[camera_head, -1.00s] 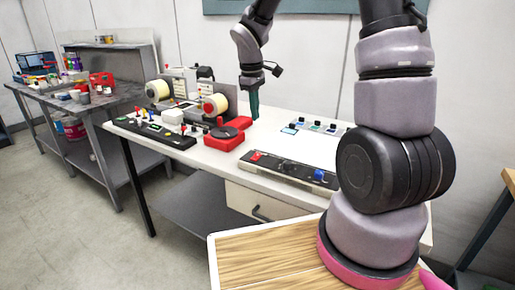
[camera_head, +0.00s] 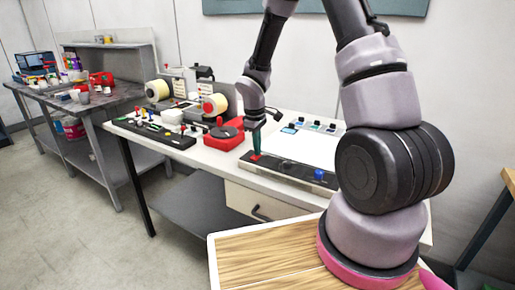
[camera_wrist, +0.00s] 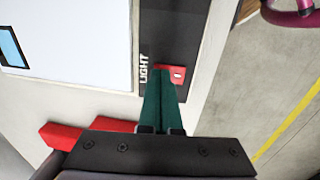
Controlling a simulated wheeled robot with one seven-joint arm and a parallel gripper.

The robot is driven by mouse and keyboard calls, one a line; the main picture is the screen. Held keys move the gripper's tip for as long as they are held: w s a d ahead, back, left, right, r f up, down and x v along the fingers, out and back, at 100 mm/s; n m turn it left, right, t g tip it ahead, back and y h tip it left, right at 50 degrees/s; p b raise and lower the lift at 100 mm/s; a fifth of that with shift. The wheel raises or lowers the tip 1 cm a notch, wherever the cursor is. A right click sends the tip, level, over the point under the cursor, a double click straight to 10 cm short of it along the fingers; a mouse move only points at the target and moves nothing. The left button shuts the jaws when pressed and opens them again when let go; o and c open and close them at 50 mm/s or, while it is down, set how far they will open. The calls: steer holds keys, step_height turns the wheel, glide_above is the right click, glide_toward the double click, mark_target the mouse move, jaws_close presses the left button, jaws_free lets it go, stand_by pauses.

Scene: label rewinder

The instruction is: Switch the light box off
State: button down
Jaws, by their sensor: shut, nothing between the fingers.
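The light box (camera_head: 309,149) lies on the white table with its bright white panel and a black control strip along its front edge. A red rocker switch (camera_wrist: 174,73) sits on the strip beside the word "LIGHT" in the wrist view; part of it is hidden behind my fingertips. My gripper (camera_head: 256,154) points down with its green fingers together and empty. The tips are at the red switch, over its near side in the wrist view (camera_wrist: 165,75). I cannot tell whether they touch it.
A blue knob (camera_head: 319,174) stands farther right on the strip. A red round-topped device (camera_head: 224,138) is just left of my gripper. Several small coloured-top items (camera_head: 315,124) stand behind the light box. The label rewinder (camera_head: 190,98) is at the back left.

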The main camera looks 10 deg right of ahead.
steer(key=shift+f, duration=0.1)
stand_by(0.3)
steer(key=shift+d+f, duration=0.1)
steer(key=shift+s, duration=0.1)
steer(key=shift+s+a, duration=0.5)
steer(key=shift+a, duration=0.1)
steer(key=shift+r, duration=0.2)
steer(key=shift+a+r, duration=0.1)
steer(key=shift+r, duration=0.2)
step_height(320, 180, up, 13)
steer(key=s+a, duration=0.1)
